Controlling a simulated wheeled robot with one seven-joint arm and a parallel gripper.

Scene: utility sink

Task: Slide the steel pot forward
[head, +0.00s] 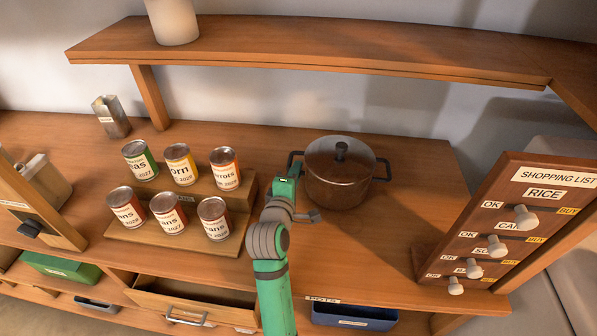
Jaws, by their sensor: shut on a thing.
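The steel pot (338,178) stands upright on the wooden counter, right of centre, with its lid (341,157) on and a dark knob on top. It has a dark loop handle on each side; the right handle (383,170) is free. My gripper (295,168) is at the pot's left side, shut on the left handle. The fingertips are small in this view and partly hidden by my own wrist and arm, which reach up from the bottom of the picture.
Several labelled cans (172,212) stand on a stepped wooden rack (205,187) left of my arm. A shopping list board (500,225) with knobs stands at right. A shelf (330,55) overhangs behind. An open drawer (190,300) is below. The counter right of the pot is clear.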

